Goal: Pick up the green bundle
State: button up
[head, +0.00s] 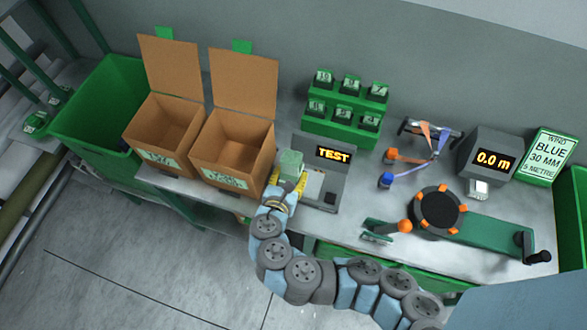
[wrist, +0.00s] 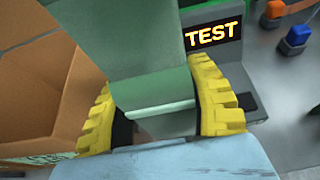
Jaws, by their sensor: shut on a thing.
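The green bundle (head: 290,164) is a pale green block between the fingers of my gripper (head: 290,185). In the wrist view the green bundle (wrist: 155,75) fills the space between the two yellow ribbed fingers of my gripper (wrist: 160,108), which touch its sides. My gripper is shut on it. In the head view it is held at the left of the grey test device (head: 330,172), beside the right cardboard box. The bundle's underside is hidden, so I cannot tell if it touches anything below.
Two open cardboard boxes (head: 165,130) (head: 236,145) stand left of my gripper. A green bin (head: 100,110) is farther left. A green rack (head: 345,108) with dark labelled items stands behind the test device. A winder (head: 440,210) and a meter reading 0.0 m (head: 488,158) are at right.

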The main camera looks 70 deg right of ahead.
jog(key=v, duration=0.3)
jog(key=shift+s+d+r, duration=0.1)
jog(key=shift+d+r, duration=0.1)
jog(key=p+v, duration=0.1)
jog(key=v, duration=0.6)
jog(key=shift+s+a+r, duration=0.2)
jog(key=shift+s+a, duration=0.1)
jog(key=shift+s, duration=0.15)
